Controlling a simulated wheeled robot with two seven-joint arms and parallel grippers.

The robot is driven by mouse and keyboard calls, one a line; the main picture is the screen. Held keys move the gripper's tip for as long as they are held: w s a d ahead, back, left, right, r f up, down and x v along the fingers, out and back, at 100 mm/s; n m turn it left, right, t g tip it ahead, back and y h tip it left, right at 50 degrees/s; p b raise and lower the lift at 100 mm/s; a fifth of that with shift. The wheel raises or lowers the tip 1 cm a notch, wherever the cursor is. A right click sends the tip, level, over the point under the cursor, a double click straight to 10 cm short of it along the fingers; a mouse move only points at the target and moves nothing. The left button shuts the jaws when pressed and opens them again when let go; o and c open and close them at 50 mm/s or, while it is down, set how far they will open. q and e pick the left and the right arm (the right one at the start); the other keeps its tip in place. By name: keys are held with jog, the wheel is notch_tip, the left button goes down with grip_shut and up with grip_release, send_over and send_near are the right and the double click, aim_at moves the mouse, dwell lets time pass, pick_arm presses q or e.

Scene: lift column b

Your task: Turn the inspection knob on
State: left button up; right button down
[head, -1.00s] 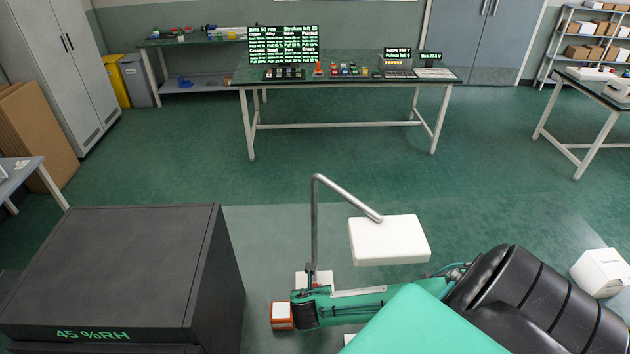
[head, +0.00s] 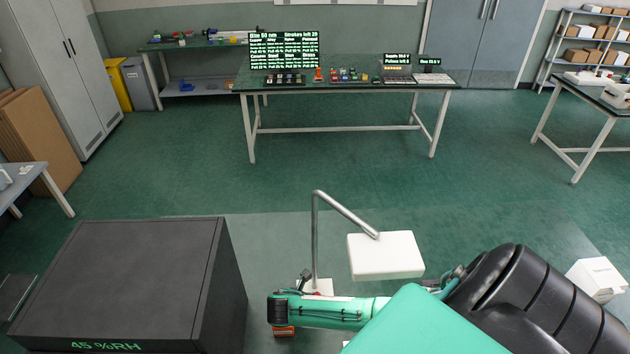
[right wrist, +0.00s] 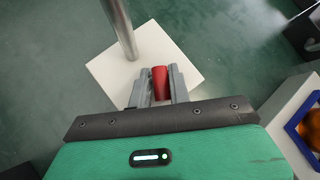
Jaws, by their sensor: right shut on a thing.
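A red knob (right wrist: 160,82) stands up at the white square base (right wrist: 108,70) of a lamp in the right wrist view. My right gripper (right wrist: 156,80) is shut on the red knob, with a grey finger on either side of it. In the head view the lamp's pole (head: 315,235) rises from this base to a white lamp head (head: 385,255). My right arm comes in from the right and its wrist covers most of the base, so the fingers and knob are largely hidden there. My left gripper is out of view.
A dark cabinet (head: 125,285) marked 45 %RH stands left of the lamp. A small orange box (head: 284,331) lies under my wrist. A white box (head: 597,278) stands at the right. A long table (head: 350,84) with screens is at the back, with open floor before it.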

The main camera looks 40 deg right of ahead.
jog(key=m+g+p, duration=0.1)
jog(key=m+g, duration=0.1)
jog(key=shift+m, duration=0.4)
jog(key=shift+s+d+m+g+y, duration=0.1)
jog(key=shift+m+g+y, duration=0.2)
jog(key=shift+m+g, duration=1)
jog(key=shift+p, duration=0.3)
jog(key=c, duration=1.6)
grip_release()
jog(key=b+v, duration=0.2)
jog(key=v, duration=0.4)
jog(key=shift+a+r, duration=0.2)
jog(key=shift+a, duration=0.1)
jog(key=shift+w+a+r, duration=0.2)
jog(key=shift+w+r, duration=0.05)
jog(key=shift+r, duration=0.05)
